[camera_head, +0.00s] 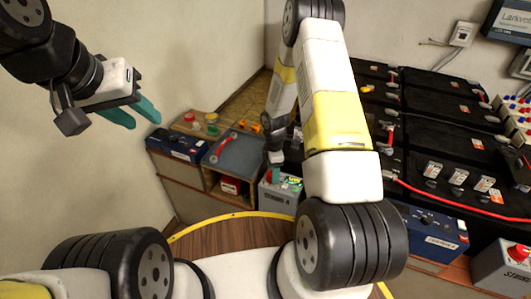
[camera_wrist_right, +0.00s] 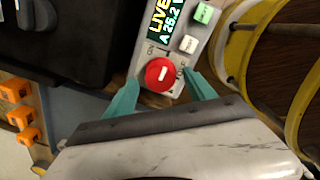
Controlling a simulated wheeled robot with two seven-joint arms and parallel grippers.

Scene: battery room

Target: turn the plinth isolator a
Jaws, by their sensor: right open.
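The plinth isolator a shows in the right wrist view as a round red knob (camera_wrist_right: 160,75) with a short white mark, on a grey panel (camera_wrist_right: 176,58) with ON and OFF lettering. Its lit display (camera_wrist_right: 160,20) reads LIVE, A and a voltage. My right gripper (camera_wrist_right: 163,82) is open, with one teal fingertip on each side of the knob; contact cannot be told. In the head view its grey box (camera_head: 281,194) stands low behind my right arm, which hides the knob. My left gripper (camera_head: 146,124) is open and empty, raised at the left.
A second grey box with a red knob (camera_head: 518,252) stands at the lower right. Black batteries (camera_head: 440,130) with red cables fill the right side. A blue battery (camera_head: 180,147) and a grey tray (camera_head: 238,155) lie left of my right gripper. Orange pieces (camera_wrist_right: 20,115) show in the wrist view.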

